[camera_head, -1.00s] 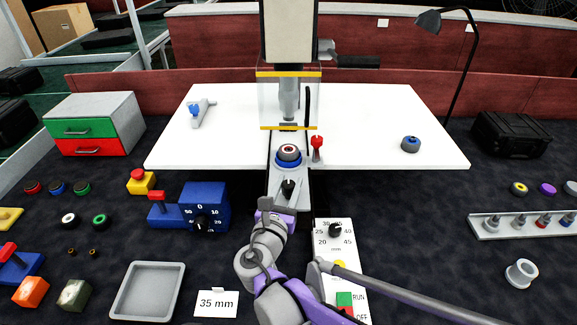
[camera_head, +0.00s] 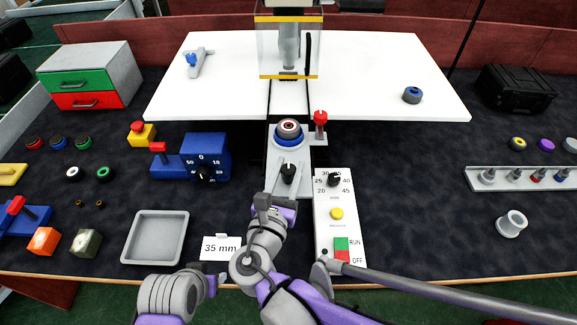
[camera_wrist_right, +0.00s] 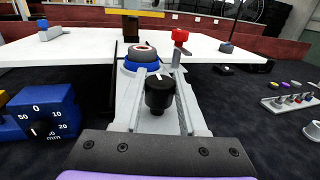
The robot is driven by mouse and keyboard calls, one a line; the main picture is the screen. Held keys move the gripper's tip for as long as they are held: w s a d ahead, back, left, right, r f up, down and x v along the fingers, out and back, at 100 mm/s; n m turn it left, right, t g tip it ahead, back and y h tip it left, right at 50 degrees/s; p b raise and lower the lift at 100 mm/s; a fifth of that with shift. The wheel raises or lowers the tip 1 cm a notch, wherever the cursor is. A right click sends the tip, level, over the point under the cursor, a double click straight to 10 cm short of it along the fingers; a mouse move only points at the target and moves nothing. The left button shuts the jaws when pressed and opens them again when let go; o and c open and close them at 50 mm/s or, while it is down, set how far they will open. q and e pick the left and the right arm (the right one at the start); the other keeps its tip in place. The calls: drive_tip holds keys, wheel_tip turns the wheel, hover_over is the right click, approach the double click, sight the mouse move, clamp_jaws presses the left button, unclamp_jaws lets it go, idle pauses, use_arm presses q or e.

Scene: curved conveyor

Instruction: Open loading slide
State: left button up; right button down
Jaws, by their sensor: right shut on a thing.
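The loading slide (camera_head: 276,160) is a light grey plate sticking out toward me from under the guarded press. It carries a blue ring with a dark round part (camera_head: 289,130), a red-topped post (camera_head: 320,119) and a black knob (camera_head: 288,172). The ring stands clear in front of the yellow-edged guard (camera_head: 288,77). My right gripper (camera_wrist_right: 158,105) is shut on the black knob, with a finger on each side of it in the right wrist view.
A control box (camera_head: 337,238) with dial and buttons stands just right of my right arm. A blue dial unit (camera_head: 205,152) and a grey tray (camera_head: 157,236) lie to the left. A peg rack (camera_head: 520,181) is far right, with clear dark mat between.

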drive_tip(key=shift+c, duration=2.3)
unclamp_jaws()
drive_tip(key=v, duration=1)
drive_tip(key=shift+s, duration=0.35)
drive_tip(key=shift+a, duration=0.1)
